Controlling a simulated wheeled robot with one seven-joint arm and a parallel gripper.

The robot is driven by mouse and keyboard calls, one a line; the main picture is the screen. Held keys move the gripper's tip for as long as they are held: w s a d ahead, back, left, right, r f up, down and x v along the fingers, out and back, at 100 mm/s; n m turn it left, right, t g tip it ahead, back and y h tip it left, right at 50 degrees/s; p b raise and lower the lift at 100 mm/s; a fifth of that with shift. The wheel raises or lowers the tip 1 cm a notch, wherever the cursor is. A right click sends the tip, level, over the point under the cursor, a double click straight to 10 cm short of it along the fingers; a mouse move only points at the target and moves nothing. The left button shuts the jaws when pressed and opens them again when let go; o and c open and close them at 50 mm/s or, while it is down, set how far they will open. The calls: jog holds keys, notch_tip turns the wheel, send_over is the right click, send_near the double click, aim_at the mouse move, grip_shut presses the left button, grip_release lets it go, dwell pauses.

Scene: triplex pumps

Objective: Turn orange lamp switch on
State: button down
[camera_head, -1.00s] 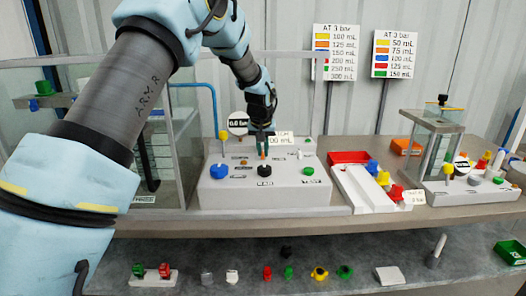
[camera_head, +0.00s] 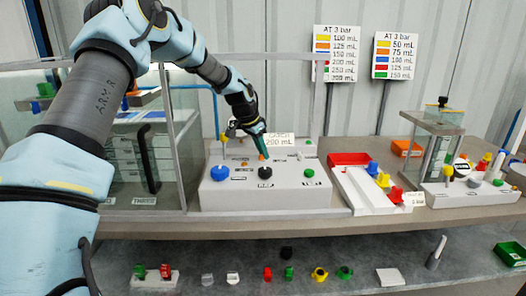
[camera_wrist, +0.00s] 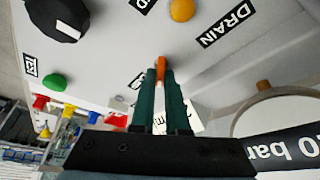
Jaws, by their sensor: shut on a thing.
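The orange lamp switch (camera_wrist: 160,68) is a small upright orange lever on top of the grey pump box (camera_head: 240,198). In the wrist view my gripper (camera_wrist: 161,78) has its two green fingers shut on it, and its tip shows just beyond them. In the head view my gripper (camera_head: 262,153) comes down from the upper left, tilted, onto the top of the box. A bit of orange (camera_head: 262,157) shows at its fingertips there. The fingers hide the lower part of the switch in the wrist view.
A round gauge (camera_wrist: 285,125) is close to my gripper. A red tray (camera_head: 349,158) stands to the right, glass panels to the left.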

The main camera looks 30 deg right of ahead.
jog(key=shift+m, duration=0.6)
jog(key=c, duration=0.9)
grip_release()
jog(key=shift+a+r, duration=0.1)
jog(key=b+v, duration=0.1)
jog(key=v, duration=0.2)
jog(key=b+v, duration=0.1)
jog(key=v, duration=0.6)
jog(key=shift+w+r+b, duration=0.25)
jog(key=shift+r+b, duration=0.05)
jog(key=shift+b, duration=0.1)
jog(key=shift+s, duration=0.1)
